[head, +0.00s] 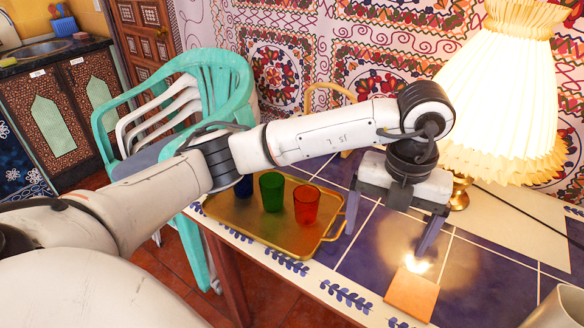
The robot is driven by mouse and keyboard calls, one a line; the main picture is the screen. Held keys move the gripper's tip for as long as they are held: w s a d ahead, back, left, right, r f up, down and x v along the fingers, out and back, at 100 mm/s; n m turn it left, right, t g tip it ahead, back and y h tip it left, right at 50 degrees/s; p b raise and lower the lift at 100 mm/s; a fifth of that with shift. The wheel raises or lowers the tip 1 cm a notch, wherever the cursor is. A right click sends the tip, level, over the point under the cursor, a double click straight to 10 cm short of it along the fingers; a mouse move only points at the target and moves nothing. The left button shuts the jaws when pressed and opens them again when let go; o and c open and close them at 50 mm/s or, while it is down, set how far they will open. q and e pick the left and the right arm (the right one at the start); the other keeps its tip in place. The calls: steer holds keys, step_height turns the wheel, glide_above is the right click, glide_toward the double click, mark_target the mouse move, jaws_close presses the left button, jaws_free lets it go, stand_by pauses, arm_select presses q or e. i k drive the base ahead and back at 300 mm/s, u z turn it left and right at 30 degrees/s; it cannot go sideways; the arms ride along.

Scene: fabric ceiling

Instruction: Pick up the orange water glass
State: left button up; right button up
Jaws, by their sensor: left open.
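The orange water glass (306,204), reddish orange and see-through, stands upright at the right end of a gold tray (262,235) on the tiled table. A green glass (272,191) stands beside it on the left. A dark blue glass (243,187) stands further left, partly hidden by my left arm. My left gripper (386,242) is open and empty, pointing down over the blue tiles to the right of the tray. Its nearer finger is close to the tray's right handle, apart from the orange glass. My right gripper is out of view.
A lit lamp (503,85) with a pleated shade stands behind and right of my left gripper. An orange-brown square (411,294) lies on the table below the gripper. A grey metal object (557,308) is cut off at lower right. Green and white chairs (225,85) stand left.

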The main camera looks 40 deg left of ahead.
mark_target(305, 197)
steer(key=u, duration=1.1)
